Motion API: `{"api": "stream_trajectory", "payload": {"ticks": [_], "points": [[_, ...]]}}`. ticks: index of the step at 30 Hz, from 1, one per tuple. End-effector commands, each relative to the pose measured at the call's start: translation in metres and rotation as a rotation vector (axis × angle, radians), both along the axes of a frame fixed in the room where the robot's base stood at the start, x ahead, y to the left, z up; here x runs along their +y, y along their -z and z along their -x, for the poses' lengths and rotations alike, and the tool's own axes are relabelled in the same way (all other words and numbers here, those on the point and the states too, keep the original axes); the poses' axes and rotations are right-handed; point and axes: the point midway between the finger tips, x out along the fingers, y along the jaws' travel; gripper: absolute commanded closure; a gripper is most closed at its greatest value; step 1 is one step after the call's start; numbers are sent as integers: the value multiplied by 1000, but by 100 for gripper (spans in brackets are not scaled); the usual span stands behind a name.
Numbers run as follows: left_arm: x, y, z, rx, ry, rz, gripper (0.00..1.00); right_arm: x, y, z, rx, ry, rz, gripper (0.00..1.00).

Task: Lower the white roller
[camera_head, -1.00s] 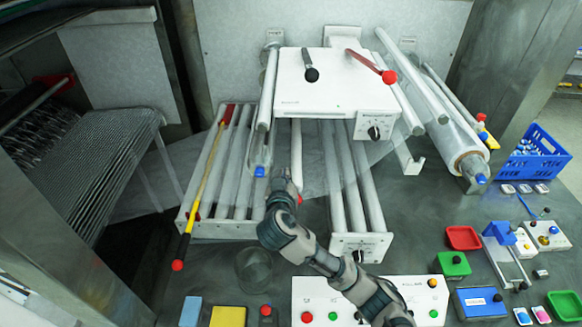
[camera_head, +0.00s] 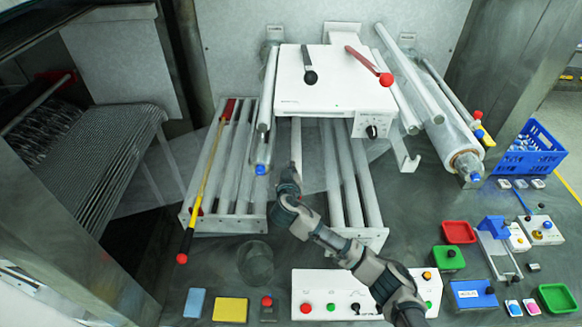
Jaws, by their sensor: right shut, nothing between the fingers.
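Several white rollers are in view, and I cannot tell for sure which one the task means. One slim white roller (camera_head: 296,143) runs down from under the white machine box (camera_head: 330,92), and its lower end is hidden behind my right gripper. A white roller with a blue end knob (camera_head: 265,110) hangs at the box's left side. My right gripper (camera_head: 287,177) is shut and empty at the slim roller's lower end, right of and below the blue knob. I cannot tell whether it touches the roller. My left gripper is not in view.
Roller frames stand at left (camera_head: 222,222) and centre (camera_head: 368,240). A yellow-and-black rod (camera_head: 203,185) lies across the left frame. A film roll (camera_head: 446,130) is at right. A glass beaker (camera_head: 255,263) and a control panel (camera_head: 330,283) stand in front. Small trays and blocks fill the right bench.

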Motion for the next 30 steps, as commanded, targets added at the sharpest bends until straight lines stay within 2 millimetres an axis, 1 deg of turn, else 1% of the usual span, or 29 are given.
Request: {"api": "stream_trajectory", "payload": {"ticks": [6, 8, 10, 14, 17, 18, 22, 27, 30], "points": [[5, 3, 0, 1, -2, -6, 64, -4, 2, 0, 0, 0, -4, 100], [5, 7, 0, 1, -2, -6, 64, -5, 7, 1, 0, 0, -4, 100], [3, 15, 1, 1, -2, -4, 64, -5, 18, 1, 3, 1, -4, 100], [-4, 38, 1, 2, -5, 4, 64, -3, 49, 1, 8, 3, -4, 100], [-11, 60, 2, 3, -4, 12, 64, -2, 79, 0, 9, 4, -1, 100], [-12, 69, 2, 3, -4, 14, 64, -1, 92, 1, 11, 3, -2, 100], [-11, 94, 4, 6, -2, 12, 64, -2, 129, 0, 10, 3, 0, 100], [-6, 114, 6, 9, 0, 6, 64, -2, 160, 1, 8, 2, 1, 100], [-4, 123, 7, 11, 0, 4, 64, -2, 173, 0, 5, 1, 0, 100]]}}
